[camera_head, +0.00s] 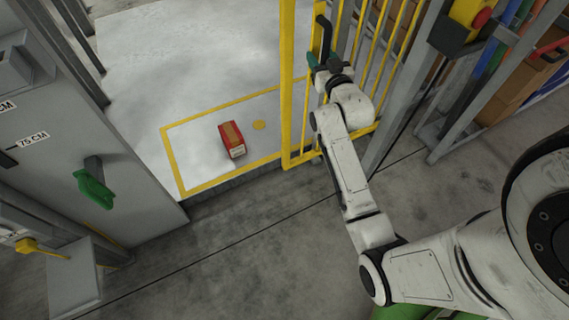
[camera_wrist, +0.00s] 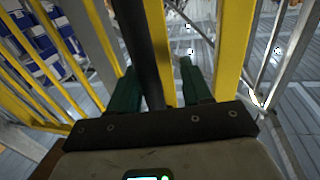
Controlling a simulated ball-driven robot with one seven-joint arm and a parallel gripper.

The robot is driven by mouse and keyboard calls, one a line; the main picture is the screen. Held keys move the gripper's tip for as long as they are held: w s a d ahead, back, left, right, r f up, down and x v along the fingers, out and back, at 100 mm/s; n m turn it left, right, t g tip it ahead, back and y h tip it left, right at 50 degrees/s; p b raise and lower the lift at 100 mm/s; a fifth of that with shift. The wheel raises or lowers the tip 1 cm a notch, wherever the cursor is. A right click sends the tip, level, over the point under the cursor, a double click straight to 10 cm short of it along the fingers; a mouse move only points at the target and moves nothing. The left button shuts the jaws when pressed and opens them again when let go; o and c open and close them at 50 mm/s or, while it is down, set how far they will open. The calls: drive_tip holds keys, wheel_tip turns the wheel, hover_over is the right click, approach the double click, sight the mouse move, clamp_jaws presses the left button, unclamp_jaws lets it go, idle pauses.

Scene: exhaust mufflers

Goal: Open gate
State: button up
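The yellow barred gate (camera_head: 287,85) stands at the upper middle of the head view, its free edge apart from the grey cabinet on the left, with a clear gap between them. Its black upright handle (camera_head: 323,38) shows near that edge and also in the wrist view (camera_wrist: 138,40). My gripper (camera_wrist: 158,85) is at the handle, with its two green fingers on either side of the bar. The left finger is close to the bar; a gap shows between the bar and the right finger. Whether either finger touches it I cannot tell.
A red box (camera_head: 232,140) lies on the pale floor inside a yellow outline beyond the gap. The grey cabinet (camera_head: 75,150) with a green handle (camera_head: 93,186) stands left. A post with a red button (camera_head: 481,17) and shelves with cartons (camera_head: 520,82) are right. The near floor is clear.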

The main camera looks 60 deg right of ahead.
drive_tip(key=v, duration=1.1)
drive_tip(key=w+a+f+n+g+y, duration=0.1)
drive_tip(key=a+f+n+g+y, duration=0.3)
drive_tip(key=a+f+y, duration=0.4)
drive_tip(key=shift+w+a+f+g+y, duration=0.3)
drive_tip(key=shift+a+f+g, duration=0.5)
drive_tip(key=shift+a+f, duration=2.65)
drive_tip(key=shift+a+r, duration=0.9)
drive_tip(key=shift+a, duration=0.05)
